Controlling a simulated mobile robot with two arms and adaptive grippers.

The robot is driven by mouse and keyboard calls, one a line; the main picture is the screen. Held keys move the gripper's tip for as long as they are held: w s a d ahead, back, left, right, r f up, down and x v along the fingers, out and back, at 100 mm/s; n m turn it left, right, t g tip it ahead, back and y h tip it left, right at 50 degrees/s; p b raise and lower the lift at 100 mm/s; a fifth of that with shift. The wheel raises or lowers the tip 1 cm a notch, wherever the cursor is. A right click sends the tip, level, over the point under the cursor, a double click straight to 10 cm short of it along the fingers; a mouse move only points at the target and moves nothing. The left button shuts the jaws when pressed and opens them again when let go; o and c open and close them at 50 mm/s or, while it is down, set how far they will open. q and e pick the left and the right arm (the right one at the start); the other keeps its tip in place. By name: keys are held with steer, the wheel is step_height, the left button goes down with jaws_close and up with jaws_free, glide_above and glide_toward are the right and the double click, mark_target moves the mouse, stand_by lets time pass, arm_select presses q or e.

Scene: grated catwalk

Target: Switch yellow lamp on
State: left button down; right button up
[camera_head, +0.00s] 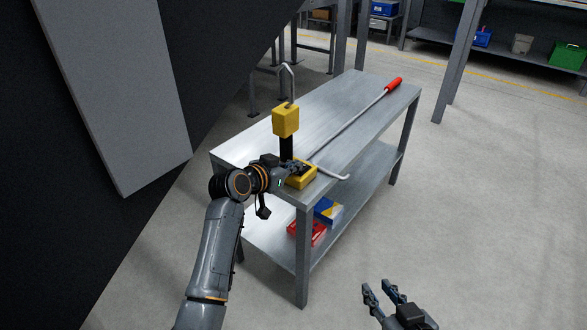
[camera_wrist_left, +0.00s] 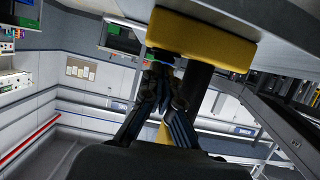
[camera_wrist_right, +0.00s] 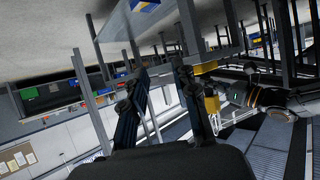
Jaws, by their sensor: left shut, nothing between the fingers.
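The yellow lamp stands upright on a metal table, with a yellow head (camera_head: 285,121), a dark post (camera_head: 286,147) and a yellow base (camera_head: 301,178). My left gripper (camera_head: 291,168) is at the base, beside the foot of the post. In the left wrist view the fingertips (camera_wrist_left: 163,70) are together and empty, close to the base (camera_wrist_left: 202,40). A small dark part lies at the fingertips; I cannot tell whether they touch it. My right gripper (camera_head: 384,296) is open and empty, away from the table; its spread fingers show in the right wrist view (camera_wrist_right: 157,75).
The metal table (camera_head: 345,115) also bears a long bar with a red grip (camera_head: 393,84) behind the lamp. Red (camera_head: 306,232) and blue-yellow (camera_head: 327,210) boxes lie on its lower shelf. A dark wall with a grey panel (camera_head: 120,90) stands left. The floor at right is clear.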

stand_by(0.3)
arm_select(q)
steer(key=shift+f+t+b, duration=0.3)
steer(key=shift+f+b, duration=0.1)
steer(key=shift+b, duration=0.35)
arm_select(e)
step_height(320, 180, up, 6)
steer(key=w+a+t+y, duration=0.1)
steer(key=w+t, duration=0.1)
steer(key=t, duration=0.1)
steer(key=shift+w+a+t, duration=0.25)
steer(key=shift+w+t, duration=0.1)
steer(key=shift+t, duration=0.05)
arm_select(q)
steer(key=shift+r+p, duration=0.8)
steer(key=shift+p, duration=0.05)
arm_select(e)
steer(key=s+d+f+g+h, duration=0.1)
steer(key=s+d+f+g, duration=0.1)
steer(key=f, duration=0.5)
steer(key=shift+s+g, duration=0.7)
steer(key=shift+g, duration=0.6)
